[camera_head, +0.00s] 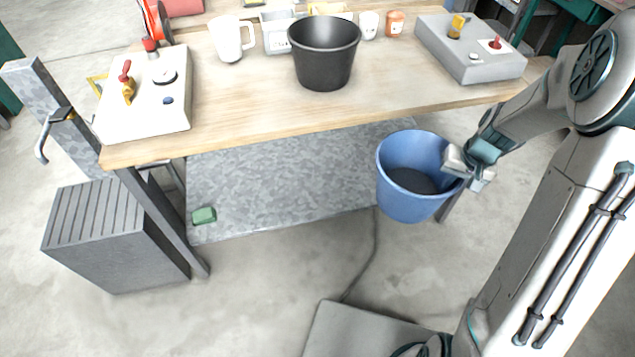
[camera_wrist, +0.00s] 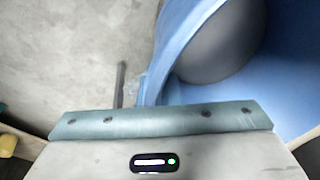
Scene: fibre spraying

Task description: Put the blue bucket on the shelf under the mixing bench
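The blue bucket (camera_head: 408,192) is in the air at the front right edge of the mixing bench (camera_head: 235,118), tilted with its dark inside showing. My gripper (camera_head: 462,164) is at the bucket's right rim and appears shut on it. In the wrist view the bucket's blue wall (camera_wrist: 172,38) rises just beyond the gripper (camera_wrist: 160,122); the fingertips' contact is hidden. The grey metal shelf (camera_head: 290,180) lies under the bench, to the left of and behind the bucket.
A green block (camera_head: 204,216) lies at the shelf's front left. The rest of the visible shelf is clear. A grey ribbed box (camera_head: 115,240) stands left of the bench leg. A black bucket (camera_head: 325,60) and two control boxes (camera_head: 148,105) (camera_head: 470,52) stand on the bench.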

